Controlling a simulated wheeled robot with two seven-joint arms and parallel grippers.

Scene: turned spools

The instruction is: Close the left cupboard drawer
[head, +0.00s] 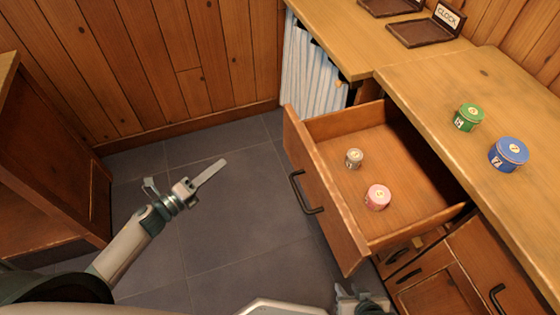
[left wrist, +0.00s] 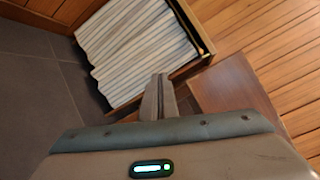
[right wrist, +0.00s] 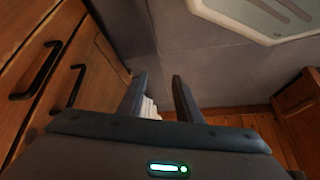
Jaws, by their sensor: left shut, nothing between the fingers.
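The left cupboard drawer (head: 325,200) is pulled well out of the cupboard, its dark bar handle (head: 306,194) facing left. A small grey tin (head: 354,158) and a pink tin (head: 377,197) stand inside it. My left gripper (head: 212,172) is over the floor, left of the drawer front and apart from it. Its fingers are together and empty, as the left wrist view (left wrist: 160,95) also shows. My right gripper (head: 360,300) is partly cut off at the bottom edge, near the drawer's near corner. In the right wrist view (right wrist: 160,95) its fingers are apart with nothing between them.
A green tin (head: 468,117) and a blue tin (head: 508,154) stand on the worktop (head: 440,90). Dark trays, one labelled "CLOCK" (head: 425,32), lie further back. A striped curtain (head: 312,70) hangs beyond the drawer. A wooden cabinet (head: 50,150) stands at left. The tiled floor between is clear.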

